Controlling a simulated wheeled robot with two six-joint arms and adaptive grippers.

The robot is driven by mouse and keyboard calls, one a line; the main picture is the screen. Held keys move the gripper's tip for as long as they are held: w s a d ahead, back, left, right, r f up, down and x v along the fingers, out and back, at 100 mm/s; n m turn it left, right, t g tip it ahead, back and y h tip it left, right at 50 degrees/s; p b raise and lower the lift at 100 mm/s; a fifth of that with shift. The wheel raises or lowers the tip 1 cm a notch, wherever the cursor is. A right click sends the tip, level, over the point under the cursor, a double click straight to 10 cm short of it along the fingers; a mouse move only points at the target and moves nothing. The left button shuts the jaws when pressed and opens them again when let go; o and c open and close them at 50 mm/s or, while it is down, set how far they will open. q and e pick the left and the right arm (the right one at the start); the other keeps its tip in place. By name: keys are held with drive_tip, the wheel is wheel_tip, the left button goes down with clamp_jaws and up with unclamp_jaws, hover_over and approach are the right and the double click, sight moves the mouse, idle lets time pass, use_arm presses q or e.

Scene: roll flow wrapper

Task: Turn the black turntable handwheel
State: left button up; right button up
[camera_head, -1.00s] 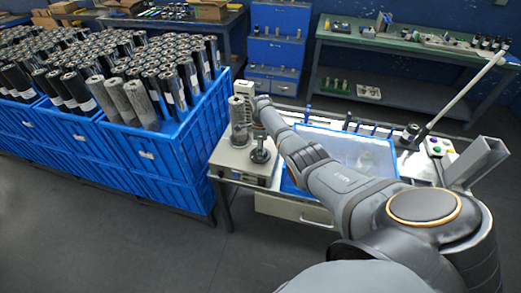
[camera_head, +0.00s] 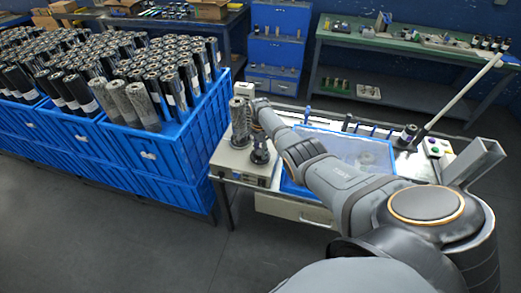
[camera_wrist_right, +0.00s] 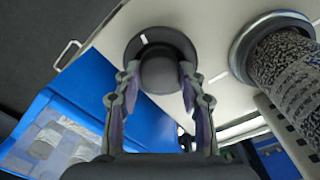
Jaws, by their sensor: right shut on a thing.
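The black turntable handwheel (camera_head: 260,156) sits on top of the light grey machine box (camera_head: 233,163) at the left end of the workbench. In the right wrist view the handwheel (camera_wrist_right: 160,42) is a round black disc with a white mark on its rim and a round knob in its middle. My right gripper (camera_wrist_right: 159,76) has its two fingers on either side of the knob and is shut on it. In the head view the right gripper is small and dark, and hard to tell from the wheel. My left gripper is not in view.
A speckled grey roll (camera_head: 239,122) stands upright on the turntable close to the handwheel; it also shows in the wrist view (camera_wrist_right: 288,75). A blue tray (camera_head: 292,186) lies to the right under my arm. Blue crates (camera_head: 165,165) full of rolls stand to the left.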

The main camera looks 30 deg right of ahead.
sight(259, 152)
drive_tip(key=n+p, duration=0.1)
drive_tip(key=n, duration=1.1)
drive_tip(key=shift+p, duration=0.3)
drive_tip(key=shift+n, duration=0.3)
drive_tip(key=o, duration=1.1)
drive_tip(key=shift+o, duration=0.2)
wheel_tip(259, 152, up, 12)
drive_tip(key=shift+a, duration=0.25)
drive_tip(key=shift+w, duration=0.1)
